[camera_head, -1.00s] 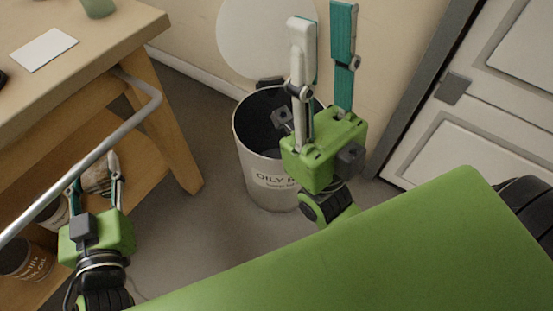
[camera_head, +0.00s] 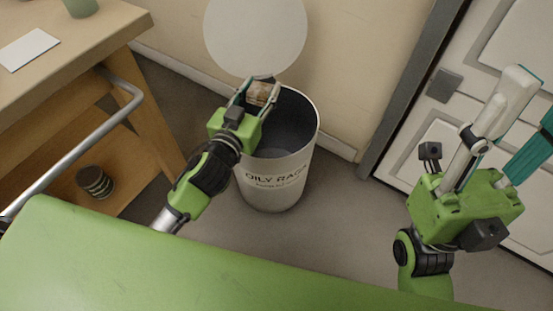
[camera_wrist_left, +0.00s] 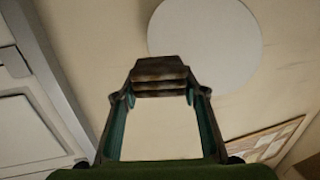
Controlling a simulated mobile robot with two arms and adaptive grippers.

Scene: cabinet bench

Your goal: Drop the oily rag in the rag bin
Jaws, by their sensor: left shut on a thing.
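The rag bin (camera_head: 275,186) is a white round bin marked "OILY RAGS" on the floor by the wall, its mouth open and dark inside. Its round white lid (camera_head: 256,35) stands up behind it. My left gripper (camera_head: 258,94) is shut on the oily rag (camera_head: 260,92), a small brown folded bundle, at the back left of the bin's mouth in the head view. The height above the rim is hard to tell. The rag (camera_wrist_left: 160,76) sits between the fingertips in the left wrist view, with the lid (camera_wrist_left: 205,42) beyond. My right gripper (camera_head: 530,105) is open and empty at the right.
A wooden bench (camera_head: 125,30) with a metal rail (camera_head: 85,145) stands at the left, holding a white card (camera_head: 28,50) and a green cup (camera_head: 81,7). A dark striped tin (camera_head: 95,182) sits on its lower shelf. A white panelled door (camera_head: 500,60) is at the right.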

